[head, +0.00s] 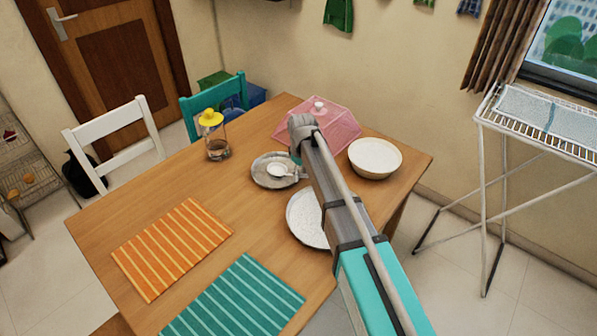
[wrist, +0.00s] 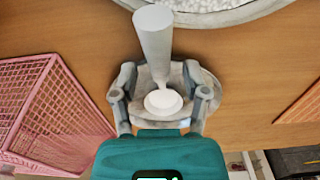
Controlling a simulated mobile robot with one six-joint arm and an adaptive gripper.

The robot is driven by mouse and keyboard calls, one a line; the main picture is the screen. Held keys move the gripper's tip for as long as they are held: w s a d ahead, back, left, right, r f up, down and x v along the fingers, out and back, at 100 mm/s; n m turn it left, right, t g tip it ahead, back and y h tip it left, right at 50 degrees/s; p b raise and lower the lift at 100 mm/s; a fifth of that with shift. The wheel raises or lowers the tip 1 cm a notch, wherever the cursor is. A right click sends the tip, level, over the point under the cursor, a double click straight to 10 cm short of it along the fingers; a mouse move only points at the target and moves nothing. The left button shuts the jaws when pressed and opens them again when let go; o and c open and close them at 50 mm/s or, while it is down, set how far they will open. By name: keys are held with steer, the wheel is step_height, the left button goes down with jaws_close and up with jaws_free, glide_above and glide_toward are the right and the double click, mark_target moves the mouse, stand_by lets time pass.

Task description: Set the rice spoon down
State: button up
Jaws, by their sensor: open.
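The white rice spoon (head: 277,170) is at a round grey stone-like dish (head: 260,181) on the wooden table. In the wrist view, its round end (wrist: 163,102) lies over the grey dish (wrist: 208,78), and its thick handle (wrist: 152,40) points up the picture toward a plate. My gripper (wrist: 160,82) is open, its two fingers apart on either side of the spoon. In the head view my gripper (head: 294,168) is low over the dish, partly hidden by my arm. I cannot tell whether the spoon touches a finger or fully rests on the dish.
A pink mesh cover (head: 338,128) and a white bowl (head: 375,160) stand close by. A white speckled plate (head: 303,219) is partly behind my arm. A yellow-topped jar (head: 216,148) stands left. Orange (head: 172,248) and teal (head: 238,303) striped mats lie in front.

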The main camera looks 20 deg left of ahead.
step_height(320, 180, up, 12)
steer(key=p, duration=1.1)
steer(key=shift+f, duration=0.15)
steer(key=shift+d, duration=0.1)
stand_by(0.5)
steer(key=shift+s, duration=0.1)
steer(key=s+d+m, duration=0.4)
steer(key=s+d, duration=0.1)
steer(key=d, duration=0.8)
steer(key=s+d+m, duration=0.4)
steer(key=s+d, duration=0.1)
steer(key=d, duration=0.8)
steer(key=s+d+m, duration=0.5)
steer(key=s+d, duration=0.1)
steer(key=d, duration=0.8)
